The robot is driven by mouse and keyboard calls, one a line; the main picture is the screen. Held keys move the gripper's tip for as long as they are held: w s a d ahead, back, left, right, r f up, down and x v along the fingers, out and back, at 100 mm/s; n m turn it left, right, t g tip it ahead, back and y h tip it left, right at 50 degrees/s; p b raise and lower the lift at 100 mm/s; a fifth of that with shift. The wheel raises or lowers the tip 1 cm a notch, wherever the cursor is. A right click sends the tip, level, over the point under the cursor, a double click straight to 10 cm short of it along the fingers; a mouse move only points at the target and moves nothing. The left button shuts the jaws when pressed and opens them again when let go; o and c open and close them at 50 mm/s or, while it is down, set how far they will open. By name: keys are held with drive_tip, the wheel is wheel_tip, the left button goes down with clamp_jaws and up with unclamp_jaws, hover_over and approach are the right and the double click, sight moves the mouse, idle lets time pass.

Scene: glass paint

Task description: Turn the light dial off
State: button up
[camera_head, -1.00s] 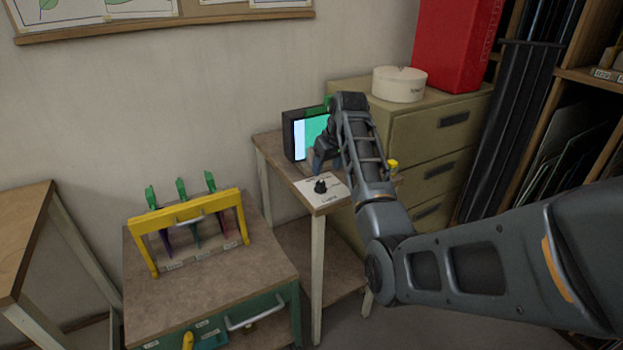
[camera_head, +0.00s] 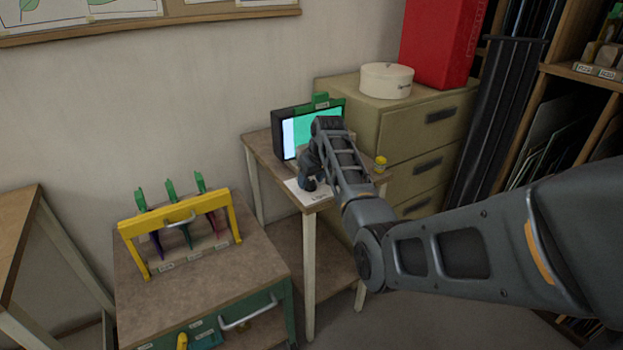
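The light dial (camera_head: 308,184) is a small black knob on a white labelled plate (camera_head: 309,199) near the front corner of a small table. Only part of the dial shows, just below my gripper. My gripper (camera_head: 310,178) is over the dial, seen from behind. My own arm hides its fingers, so I cannot tell whether they touch the dial or are open or shut. A lit box (camera_head: 290,137) with a white and green glowing face stands behind my gripper.
A drawer cabinet (camera_head: 440,118) is close on the right. A yellow rack (camera_head: 133,229) with green-handled tools stands on the lower cabinet at the left.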

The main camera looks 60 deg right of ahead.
drive_tip(key=c, duration=0.9)
drive_tip(key=shift+n, duration=0.3)
drive_tip(key=n+y, duration=0.1)
drive_tip(key=n, duration=0.2)
drive_tip(key=shift+d+t, duration=0.15)
drive_tip(key=shift+t, duration=0.15)
drive_tip(key=n+y+b, duration=0.2)
drive_tip(key=n, duration=0.3)
drive_tip(key=shift+d, duration=0.1)
drive_tip(key=shift+n+y, duration=0.3)
drive_tip(key=o, duration=1)
